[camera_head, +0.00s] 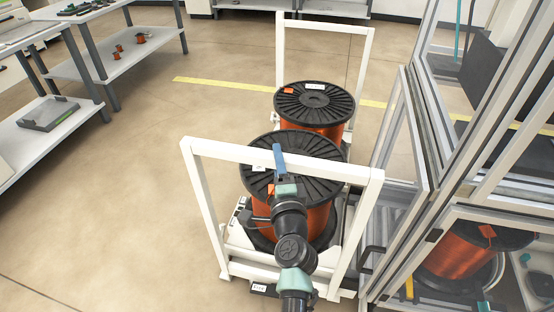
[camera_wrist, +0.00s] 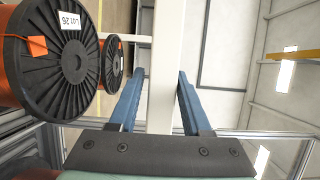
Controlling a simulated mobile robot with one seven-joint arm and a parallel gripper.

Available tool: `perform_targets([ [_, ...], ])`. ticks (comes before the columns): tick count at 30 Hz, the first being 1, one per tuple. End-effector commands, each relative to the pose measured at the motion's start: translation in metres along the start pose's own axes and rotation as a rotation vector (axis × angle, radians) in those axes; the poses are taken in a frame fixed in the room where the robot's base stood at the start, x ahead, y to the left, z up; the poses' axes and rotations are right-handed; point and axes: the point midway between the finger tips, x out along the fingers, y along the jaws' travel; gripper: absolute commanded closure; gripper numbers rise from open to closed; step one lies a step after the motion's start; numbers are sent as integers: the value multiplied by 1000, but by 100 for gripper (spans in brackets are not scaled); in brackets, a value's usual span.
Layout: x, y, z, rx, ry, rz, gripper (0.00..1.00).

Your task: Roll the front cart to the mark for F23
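The front cart is the nearer of two carts, with a white frame (camera_head: 222,152) and a black-flanged spool of copper-coloured wire (camera_head: 257,215) on it. My gripper (camera_head: 278,155) is at the frame's top bar, roughly at its middle, with one blue finger visible over it. In the wrist view the white bar (camera_wrist: 164,60) passes between the two blue fingers of my gripper (camera_wrist: 161,76). Whether both fingers press on it is unclear. A spool labelled "Lot 26" (camera_wrist: 50,85) shows at left there. I cannot make out a mark for F23.
A second cart with a white frame (camera_head: 322,23) and a spool (camera_head: 312,100) stands just behind. A glazed metal enclosure (camera_head: 415,130) is close on the right, with another spool (camera_head: 455,255) inside. Shelving (camera_head: 108,75) stands at left. The floor (camera_head: 120,190) at left is clear, crossed farther back by a yellow line (camera_head: 225,83).

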Motion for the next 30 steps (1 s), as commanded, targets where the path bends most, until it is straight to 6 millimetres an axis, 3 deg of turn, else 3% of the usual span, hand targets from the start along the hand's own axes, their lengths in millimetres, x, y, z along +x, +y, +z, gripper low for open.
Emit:
perform_targets([
  [3,0,-1,1,0,-2,-1,32],
  [11,1,-2,2,0,-5,-3,32],
  [16,-10,-2,2,0,-5,-1,32],
  [30,-96,1,1,-1,-3,1,32],
])
